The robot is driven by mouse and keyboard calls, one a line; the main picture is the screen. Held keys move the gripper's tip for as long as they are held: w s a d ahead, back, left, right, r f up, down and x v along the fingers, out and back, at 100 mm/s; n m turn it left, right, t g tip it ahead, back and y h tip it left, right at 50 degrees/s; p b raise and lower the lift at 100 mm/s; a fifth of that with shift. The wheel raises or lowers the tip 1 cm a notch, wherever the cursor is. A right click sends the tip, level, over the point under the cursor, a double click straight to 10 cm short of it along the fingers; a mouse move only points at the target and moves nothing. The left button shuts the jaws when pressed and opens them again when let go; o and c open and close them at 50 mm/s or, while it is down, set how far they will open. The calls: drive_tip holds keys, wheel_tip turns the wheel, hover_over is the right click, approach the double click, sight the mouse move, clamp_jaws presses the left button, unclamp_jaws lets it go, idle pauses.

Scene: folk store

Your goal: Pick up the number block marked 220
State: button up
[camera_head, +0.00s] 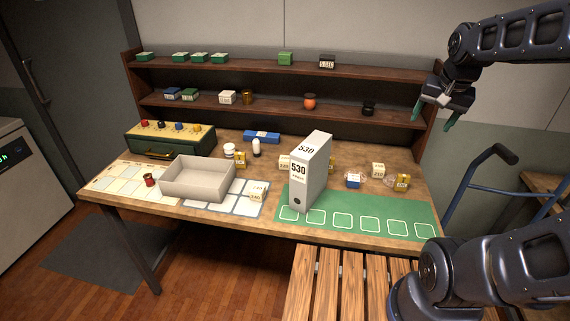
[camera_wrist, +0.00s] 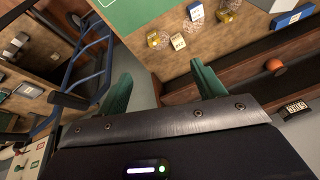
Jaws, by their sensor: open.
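A cream number block (camera_head: 285,162) stands on the table just left of the big 530 binder, partly hidden by it; its marking looks like 220, but is too small to be sure. Another cream block (camera_head: 378,169) stands right of the binder; its digits are unclear, and a cream block (camera_wrist: 178,41) also shows in the wrist view. My gripper (camera_head: 433,117) is open and empty, raised at the right near the shelf ends, away from the blocks. Its two green fingers show spread apart in the wrist view (camera_wrist: 160,80).
The tall grey binder marked 530 (camera_head: 306,180) stands mid-table on the green mat (camera_head: 375,205). A grey tray (camera_head: 197,185) lies to its left. Shelves (camera_head: 270,72) rise behind. The mat's right part is clear.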

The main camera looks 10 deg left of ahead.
drive_tip(key=w+a+f+m+g, duration=0.1)
drive_tip(key=w+a+m, duration=0.3)
drive_tip(key=w+a, duration=0.5)
drive_tip(key=m+g, duration=0.3)
drive_tip(key=m, duration=0.7)
hover_over(285, 158)
drive_tip(key=shift+h, duration=0.3)
drive_tip(key=f, duration=2.2)
drive_tip(key=shift+w+d+f, duration=0.1)
drive_tip(key=shift+w+f, duration=0.1)
drive_tip(key=shift+f, duration=0.2)
wheel_tip(285, 158, down, 10)
drive_tip(key=shift+s+f, duration=0.1)
drive_tip(key=shift+s, duration=0.05)
drive_tip(key=c, duration=1.1)
